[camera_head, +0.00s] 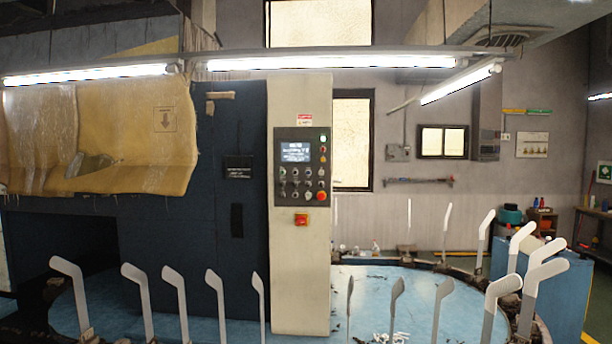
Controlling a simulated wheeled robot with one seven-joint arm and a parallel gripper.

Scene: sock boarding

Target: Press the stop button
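A dark control panel (302,166) with a small lit screen (295,152) is on the pale upright column (300,270), at the middle of the head view. A round red button (321,196) is at the panel's lower right. Labels are too small to read, so I cannot tell which of these is the stop button. Several small knobs and buttons fill the panel's lower half. Nothing covers the panel. My gripper is not in view.
Several upright white sock boards (140,300) stand in a curve around the blue round table (380,300) in front of the column. A dark blue machine cabinet (160,240) with a torn yellow cover (130,140) is left of the column. A blue box (565,295) stands at right.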

